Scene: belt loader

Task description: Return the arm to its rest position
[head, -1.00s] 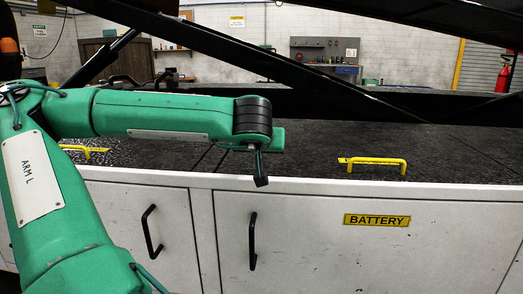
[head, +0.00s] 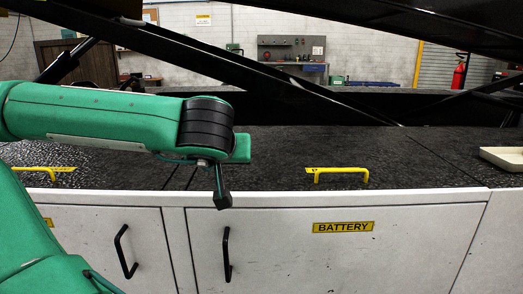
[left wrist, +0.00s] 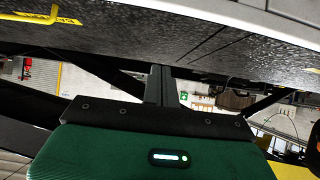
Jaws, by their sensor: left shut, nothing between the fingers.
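My left arm, green with a black ribbed joint, comes in from the left in the head view. Its gripper (head: 222,190) points down over the front edge of the white cabinet (head: 400,235), with no object in it. In the left wrist view the dark fingers (left wrist: 160,85) are together and empty. My right arm and gripper are in neither view.
The dark deck (head: 270,155) carries a yellow handle (head: 337,172) right of the gripper. Black cabinet handles (head: 226,254) stick out below. A dark diagonal beam (head: 240,75) crosses above the arm. A pale tray (head: 503,158) lies at the far right.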

